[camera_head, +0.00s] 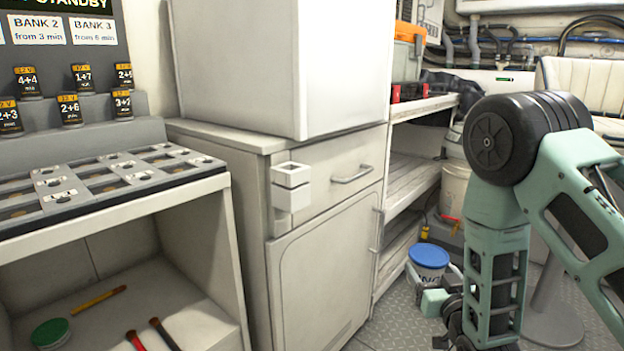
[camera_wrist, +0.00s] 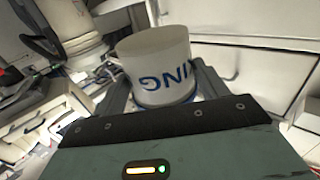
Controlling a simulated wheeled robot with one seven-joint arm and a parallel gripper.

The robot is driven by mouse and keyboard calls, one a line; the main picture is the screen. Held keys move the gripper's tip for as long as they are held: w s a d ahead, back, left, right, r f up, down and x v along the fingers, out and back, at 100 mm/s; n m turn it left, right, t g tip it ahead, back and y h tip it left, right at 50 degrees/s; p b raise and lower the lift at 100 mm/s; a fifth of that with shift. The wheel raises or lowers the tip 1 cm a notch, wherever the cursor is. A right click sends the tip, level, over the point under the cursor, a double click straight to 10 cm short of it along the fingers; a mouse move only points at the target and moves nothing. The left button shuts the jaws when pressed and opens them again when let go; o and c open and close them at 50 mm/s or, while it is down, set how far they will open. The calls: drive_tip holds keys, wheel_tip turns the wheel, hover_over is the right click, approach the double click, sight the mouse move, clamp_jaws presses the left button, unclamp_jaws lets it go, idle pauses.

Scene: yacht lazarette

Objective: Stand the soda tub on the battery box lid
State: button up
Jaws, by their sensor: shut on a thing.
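The soda tub (camera_head: 430,257) is white with a blue lid and dark blue lettering, low beside the shelf unit in the head view. It looks roughly upright, lid up. My gripper (camera_head: 434,277) is shut around its sides. In the wrist view the tub (camera_wrist: 155,55) sits between the two fingers of my gripper (camera_wrist: 158,78), its blue rim nearest the palm and its lettering upside down. Whether its base touches the floor I cannot tell. I cannot surely pick out the battery box lid; a grey box (camera_head: 447,232) with red and yellow parts is partly hidden behind my arm.
A white cabinet (camera_head: 325,240) with handles stands left of the tub, and open shelves (camera_head: 405,190) adjoin it. A bench (camera_head: 215,184) with a socketed rack is at left. A pale bucket (camera_head: 453,188) stands behind my arm. Chequered floor (camera_head: 400,318) shows around the tub.

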drive_tip(key=w+d+h, duration=0.1)
drive_tip(key=w+d, duration=0.2)
drive_tip(key=d, duration=0.4)
drive_tip(key=s+a+f+m+p, duration=0.1)
drive_tip(key=s+a+f+p, duration=0.5)
drive_tip(key=f+p, duration=0.1)
drive_tip(key=s+d+m+h+p, duration=0.3)
drive_tip(key=s+d+h+p, duration=0.2)
drive_tip(key=s+p, duration=0.8)
drive_tip(key=w+r+n+y+p, duration=0.1)
drive_tip(key=r+p, duration=0.4)
drive_tip(key=r, duration=0.6)
drive_tip(key=w+r+n+y+p, duration=0.2)
drive_tip(key=r+p, duration=0.4)
drive_tip(key=r, duration=0.5)
drive_tip(key=shift+w+d+y, duration=0.3)
drive_tip(key=shift+y, duration=0.6)
